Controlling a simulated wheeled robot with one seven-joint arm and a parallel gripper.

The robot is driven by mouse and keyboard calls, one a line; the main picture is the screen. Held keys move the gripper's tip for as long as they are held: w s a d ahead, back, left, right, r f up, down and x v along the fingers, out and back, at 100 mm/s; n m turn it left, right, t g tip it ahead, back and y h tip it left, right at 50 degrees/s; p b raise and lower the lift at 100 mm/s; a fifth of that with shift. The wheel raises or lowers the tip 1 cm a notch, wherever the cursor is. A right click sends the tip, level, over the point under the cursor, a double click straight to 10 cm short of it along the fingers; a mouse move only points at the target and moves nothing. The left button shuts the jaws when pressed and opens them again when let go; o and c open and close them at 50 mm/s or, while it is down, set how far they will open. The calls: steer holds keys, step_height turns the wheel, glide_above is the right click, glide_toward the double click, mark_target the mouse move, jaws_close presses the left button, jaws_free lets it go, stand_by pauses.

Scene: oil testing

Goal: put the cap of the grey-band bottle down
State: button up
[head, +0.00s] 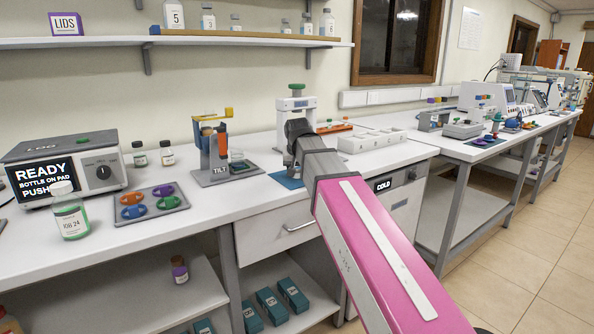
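No bottle with a clear grey band can be made out. A clear bottle (70,214) with green liquid, a pale cap and a printed label stands upright at the counter's left front. Two small dark-capped bottles, one on the left (139,155) and one on the right (167,154), stand behind it. A loose cap cannot be made out for certain. My pink arm reaches from the lower right to a dark joint in front of a white stand with a green knob (297,87). My gripper's fingers are hidden, so what they hold cannot be seen.
A tester (70,166) reading READY stands at left, beside a grey tray (175,203) of coloured rings. A TILT stand (218,176) and a white rack (370,139) stand farther right. A shelf (100,42) carries bottles and a LIDS box (66,23). The middle front counter is clear.

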steer(key=shift+s+f, duration=0.3)
steer(key=shift+f, duration=0.35)
steer(key=o, duration=0.9)
steer(key=shift+s, duration=0.1)
steer(key=shift+d, duration=0.1)
steer(key=shift+r, duration=0.75)
steer(key=v, duration=1.1)
steer(key=shift+w+r, duration=0.25)
steer(key=shift+r, duration=0.2)
steer(key=shift+s, duration=0.1)
